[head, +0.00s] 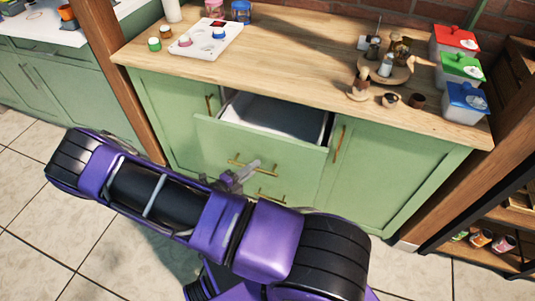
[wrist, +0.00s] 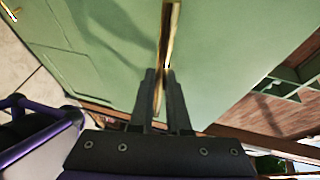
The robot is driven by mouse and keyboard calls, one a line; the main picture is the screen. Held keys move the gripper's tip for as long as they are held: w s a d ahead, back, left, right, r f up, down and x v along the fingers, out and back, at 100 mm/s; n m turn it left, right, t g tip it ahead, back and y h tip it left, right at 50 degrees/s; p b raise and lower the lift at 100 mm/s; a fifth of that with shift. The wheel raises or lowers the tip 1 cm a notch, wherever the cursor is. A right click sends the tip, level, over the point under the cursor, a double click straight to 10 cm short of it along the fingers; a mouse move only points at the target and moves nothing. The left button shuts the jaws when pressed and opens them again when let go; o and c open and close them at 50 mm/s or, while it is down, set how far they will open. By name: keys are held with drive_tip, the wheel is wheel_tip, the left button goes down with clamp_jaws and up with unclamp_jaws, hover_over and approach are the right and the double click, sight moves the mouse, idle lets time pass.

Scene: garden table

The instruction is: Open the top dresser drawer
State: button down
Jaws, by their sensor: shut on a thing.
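My gripper (head: 248,169) is at this handle. In the wrist view, the fingers of my gripper (wrist: 159,75) are closed on the brass handle (wrist: 172,32), one on each side. A second brass handle sits lower on the dresser front, partly hidden by my arm.
The wooden top (head: 290,60) holds a white tray (head: 206,40) at left, a wooden board with small items, and three lidded boxes at right (head: 461,104). Green doors flank the drawer. A wooden post (head: 125,80) stands at left. Tiled floor (head: 60,235) lies in front.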

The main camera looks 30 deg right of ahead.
drive_tip(key=s+a, duration=1.4)
drive_tip(key=a, duration=0.3)
drive_tip(key=shift+s+a, duration=0.2)
drive_tip(key=shift+s, duration=0.15)
drive_tip(key=c, duration=0.9)
unclamp_jaws()
drive_tip(key=v, duration=1.7)
drive_tip(key=shift+a+r+b, duration=0.1)
drive_tip(key=shift+a+b, duration=0.1)
drive_tip(key=shift+b, duration=0.2)
